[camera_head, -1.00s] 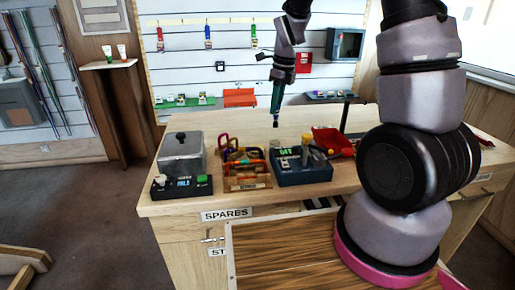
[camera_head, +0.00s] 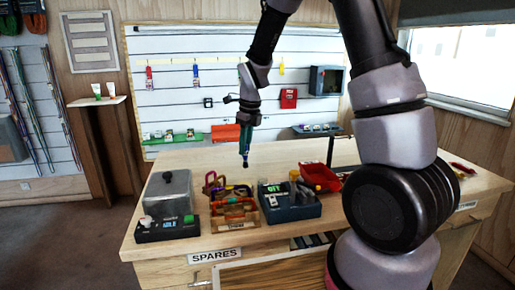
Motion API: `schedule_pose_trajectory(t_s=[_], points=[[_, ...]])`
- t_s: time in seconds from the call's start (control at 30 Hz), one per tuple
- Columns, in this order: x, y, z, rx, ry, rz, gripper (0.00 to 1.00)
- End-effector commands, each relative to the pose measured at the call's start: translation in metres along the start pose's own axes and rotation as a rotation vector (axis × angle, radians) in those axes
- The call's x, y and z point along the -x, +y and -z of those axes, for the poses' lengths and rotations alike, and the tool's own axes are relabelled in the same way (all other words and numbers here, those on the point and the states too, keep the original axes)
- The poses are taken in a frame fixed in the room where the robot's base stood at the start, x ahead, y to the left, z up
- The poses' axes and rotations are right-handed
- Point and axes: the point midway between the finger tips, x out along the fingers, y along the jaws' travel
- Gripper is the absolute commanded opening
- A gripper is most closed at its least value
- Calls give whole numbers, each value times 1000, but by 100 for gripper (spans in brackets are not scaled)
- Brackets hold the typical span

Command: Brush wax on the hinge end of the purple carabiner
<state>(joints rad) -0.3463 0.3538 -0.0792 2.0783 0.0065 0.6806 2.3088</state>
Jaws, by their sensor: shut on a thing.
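My gripper (camera_head: 246,121) points down above the bench and is shut on a slim brush (camera_head: 245,148) with a teal handle and a dark tip. The tip hangs in the air above the back of a wooden box (camera_head: 236,225). Several carabiners stand or lie in this box. A dark purple-looking loop (camera_head: 209,181) stands at its back left, probably the purple carabiner; its hinge end cannot be made out. The brush tip is up and right of this loop in the picture, apart from it. Whether wax is on the tip cannot be told.
Left of the box is a black unit (camera_head: 168,230) with a grey lidded pot. Right of it are a dark blue-grey box (camera_head: 290,211) with a green display and a red bin (camera_head: 320,176). The bench (camera_head: 190,253) is clear behind the box.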

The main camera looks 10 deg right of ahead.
Motion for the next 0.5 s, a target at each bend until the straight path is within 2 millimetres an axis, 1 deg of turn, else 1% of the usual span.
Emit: schedule_pose_trajectory(t_s=[0.03, 0.1, 0.27, 0.5], points=[[-2, 4, -4, 3, 0, 0, 0], [-6, 6, -5, 0, 1, -1, 0], [-20, 6, -2, -2, 2, -2, 0], [-45, 5, 2, -1, 2, -1, 0]])
